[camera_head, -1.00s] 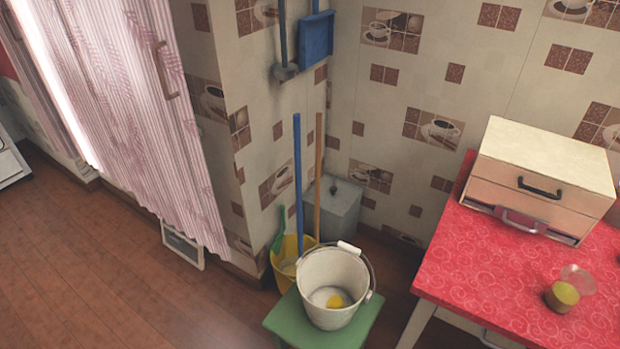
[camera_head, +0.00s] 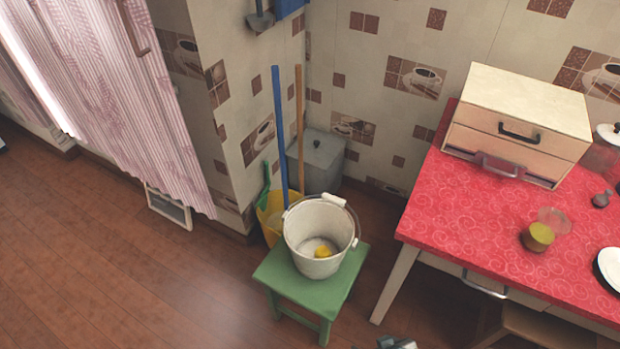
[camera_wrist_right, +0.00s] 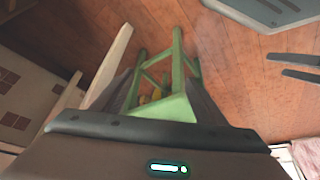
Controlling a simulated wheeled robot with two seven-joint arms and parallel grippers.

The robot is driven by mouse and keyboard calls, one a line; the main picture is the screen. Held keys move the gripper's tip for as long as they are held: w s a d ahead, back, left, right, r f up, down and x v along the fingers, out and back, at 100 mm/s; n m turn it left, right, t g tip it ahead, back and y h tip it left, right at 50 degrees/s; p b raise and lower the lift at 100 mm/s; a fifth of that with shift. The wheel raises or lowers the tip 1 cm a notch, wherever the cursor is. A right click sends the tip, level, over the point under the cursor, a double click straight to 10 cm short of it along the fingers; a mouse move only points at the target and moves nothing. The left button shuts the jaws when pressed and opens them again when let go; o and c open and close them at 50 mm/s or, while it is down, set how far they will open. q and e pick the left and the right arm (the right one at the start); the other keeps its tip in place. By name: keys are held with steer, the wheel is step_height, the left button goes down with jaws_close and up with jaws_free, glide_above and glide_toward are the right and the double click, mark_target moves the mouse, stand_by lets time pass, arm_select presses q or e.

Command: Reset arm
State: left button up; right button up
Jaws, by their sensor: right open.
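My right gripper (camera_wrist_right: 162,76) shows in the right wrist view, its two dark fingers apart with no object held between them. A green stool (camera_wrist_right: 178,107) shows beyond the fingers, in the gap. A small grey part at the bottom edge of the head view looks like my own arm; its fingers are not seen there. In the right wrist view, two dark prongs come in from the right edge, separated from each other. They may be my left gripper's fingers, but I cannot be sure.
A white bucket (camera_head: 317,238) with something yellow inside stands on the green stool (camera_head: 304,290). A red-covered table (camera_head: 465,225) at right holds a drawer box (camera_head: 520,120), a small jar (camera_head: 538,237) and a plate. A yellow bucket and upright poles stand behind the stool. The wooden floor at left is clear.

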steer(key=s+a+f+t+y, duration=0.1)
steer(key=s+a+f+t, duration=0.1)
steer(key=f, duration=1.5)
steer(key=shift+s+a, duration=0.35)
steer(key=shift+s, duration=0.15)
